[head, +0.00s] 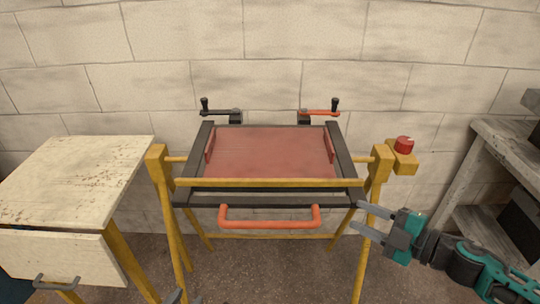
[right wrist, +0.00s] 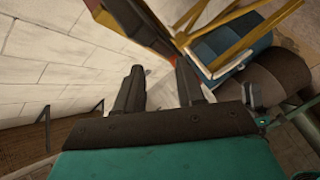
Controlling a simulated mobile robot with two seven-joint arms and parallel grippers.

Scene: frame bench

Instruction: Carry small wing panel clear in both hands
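A flat reddish panel (head: 268,153), apparently the small wing panel, lies in a dark frame (head: 345,160) on a yellow stand in the head view. Short red upright pieces stand at its left and right sides. My right gripper (head: 357,215) is open and empty, right of the orange front handle and near the stand's right leg. Its two fingers are also apart with nothing between them in the right wrist view (right wrist: 158,75). Only the fingertips of my left gripper (head: 186,298) show at the bottom edge. They look apart, and neither gripper touches the panel.
An orange handle (head: 269,222) juts from the frame's front. A black clamp (head: 220,112) and an orange clamp (head: 320,112) stand at the back. A worn cabinet (head: 80,180) stands left, a grey shelf (head: 500,150) right.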

